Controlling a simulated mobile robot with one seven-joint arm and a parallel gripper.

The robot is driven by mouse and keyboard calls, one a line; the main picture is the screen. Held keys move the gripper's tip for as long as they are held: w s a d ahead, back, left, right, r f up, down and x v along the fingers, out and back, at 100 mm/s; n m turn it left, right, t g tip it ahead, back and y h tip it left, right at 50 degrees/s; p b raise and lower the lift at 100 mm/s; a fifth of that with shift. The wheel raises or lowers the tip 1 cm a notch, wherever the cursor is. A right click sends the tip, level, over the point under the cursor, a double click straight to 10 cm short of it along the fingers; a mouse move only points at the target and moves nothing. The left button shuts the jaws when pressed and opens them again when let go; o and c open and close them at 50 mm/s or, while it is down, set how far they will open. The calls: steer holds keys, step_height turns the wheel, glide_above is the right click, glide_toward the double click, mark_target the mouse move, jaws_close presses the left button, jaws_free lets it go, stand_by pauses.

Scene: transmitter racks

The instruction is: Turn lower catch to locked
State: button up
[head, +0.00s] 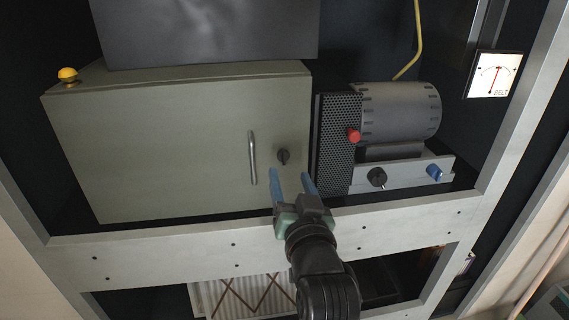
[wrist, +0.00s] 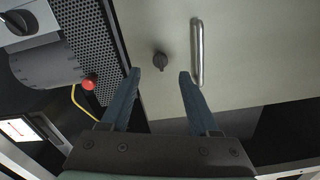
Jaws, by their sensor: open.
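One dark catch knob (head: 283,156) sits on the grey-green cabinet door (head: 160,150), right of the door's vertical metal handle (head: 252,158). No second catch shows on this door. In the wrist view the catch (wrist: 160,61) lies just beyond my fingertips, roughly centred between them, with its narrow part along the picture's vertical. Whether it is locked I cannot tell. My gripper (head: 290,173) is open and empty, its blue fingers pointing at the door just below the catch. It also shows in the wrist view (wrist: 160,72), apart from the catch.
Right of the door stand a perforated panel (head: 334,140), a red knob (head: 354,136) and a grey motor-like cylinder (head: 400,112). A pale frame rail (head: 170,255) crosses below the door. A yellow knob (head: 68,74) tops the cabinet. A meter (head: 494,74) hangs far right.

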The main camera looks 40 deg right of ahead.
mark_target(284, 159)
steer(key=x, duration=0.6)
steer(key=shift+w+b, duration=0.25)
steer(key=shift+b, duration=0.15)
steer(key=shift+c, duration=0.3)
jaws_close()
